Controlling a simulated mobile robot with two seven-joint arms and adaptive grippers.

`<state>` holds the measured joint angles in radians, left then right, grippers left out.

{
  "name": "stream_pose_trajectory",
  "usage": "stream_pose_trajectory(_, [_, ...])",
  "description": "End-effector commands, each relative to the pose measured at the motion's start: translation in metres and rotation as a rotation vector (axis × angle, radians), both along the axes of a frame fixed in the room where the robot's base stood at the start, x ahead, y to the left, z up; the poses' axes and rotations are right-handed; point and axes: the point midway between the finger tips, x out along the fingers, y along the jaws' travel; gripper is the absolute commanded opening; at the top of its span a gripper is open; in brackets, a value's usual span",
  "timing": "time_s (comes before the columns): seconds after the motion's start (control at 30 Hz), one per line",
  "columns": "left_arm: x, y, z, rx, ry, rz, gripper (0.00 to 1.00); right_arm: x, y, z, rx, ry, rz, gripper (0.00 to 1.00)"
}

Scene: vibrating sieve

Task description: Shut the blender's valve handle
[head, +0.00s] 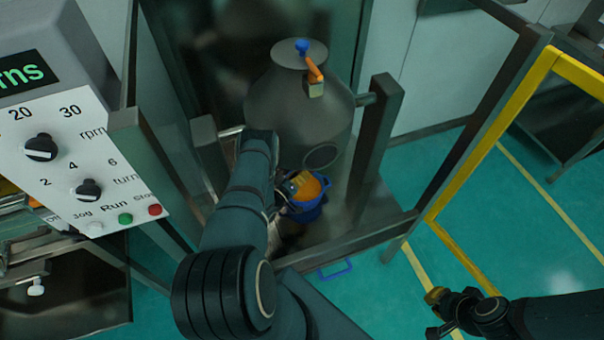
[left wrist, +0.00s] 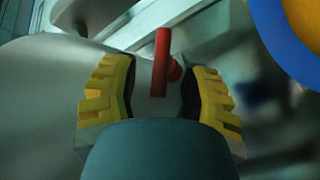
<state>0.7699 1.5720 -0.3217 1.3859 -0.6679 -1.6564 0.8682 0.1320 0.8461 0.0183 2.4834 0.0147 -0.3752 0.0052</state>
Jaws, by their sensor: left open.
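The blender (head: 299,112) is a large grey vessel inside a dark metal frame. In the left wrist view, a red valve handle (left wrist: 162,62) stands out from a smooth grey surface, upright in that picture. My left gripper (left wrist: 163,70) is open, with a yellow finger on each side of the handle. The fingers look apart from the handle; I cannot tell whether either touches it. In the head view the red handle is hidden, and my left arm reaches down beside the blender. My right gripper (head: 438,312) is at the lower right, away from the blender; its opening is unclear.
A blue bucket (head: 304,213) with an orange top sits below the blender, close to my left gripper. A control panel (head: 75,165) stands at the left. Metal frame posts surround the blender. Green floor (head: 390,285) is open at the right.

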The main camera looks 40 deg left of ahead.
Motion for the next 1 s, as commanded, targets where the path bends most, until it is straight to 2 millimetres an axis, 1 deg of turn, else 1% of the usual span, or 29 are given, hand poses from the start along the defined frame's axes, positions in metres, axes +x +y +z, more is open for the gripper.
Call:
stream_pose_trajectory(0.1, [0.005,0.0,0.0,-0.001,0.001,0.0,0.46,0.0,0.0,0.0,0.0,0.0,0.0,0.0])
stream_pose_trajectory(0.37, [0.006,0.0,0.0,-0.001,0.001,0.001,0.46,0.0,0.0,0.0,0.0,0.0,0.0,0.0])
stream_pose_trajectory(0.4, [0.006,0.0,0.0,-0.001,0.001,0.001,0.41,0.0,0.0,0.0,0.0,0.0,0.0,0.0])
stream_pose_trajectory(0.47, [0.006,0.0,0.0,-0.001,0.001,0.001,0.2,0.0,0.0,0.0,0.0,0.0,0.0,0.0])
stream_pose_trajectory(0.5, [0.006,0.0,0.0,-0.001,0.001,0.001,0.06,0.0,0.0,0.0,0.0,0.0,0.0,0.0])
stream_pose_trajectory(0.53, [0.006,0.0,0.0,-0.001,0.001,0.001,0.0,0.0,0.0,0.0,0.0,0.0,0.0,0.0])
stream_pose_trajectory(0.83, [0.006,0.0,-0.001,-0.004,-0.006,0.0,0.0,0.0,0.0,-0.003,0.0,0.0,0.0,0.0])
stream_pose_trajectory(0.93, [0.006,0.001,-0.004,-0.017,-0.032,0.001,0.0,-0.001,0.0,-0.012,0.0,0.002,0.002,0.0])
stream_pose_trajectory(1.0, [0.006,0.001,-0.006,-0.033,-0.064,0.001,0.0,-0.003,0.001,-0.022,0.0,0.007,0.005,0.0])
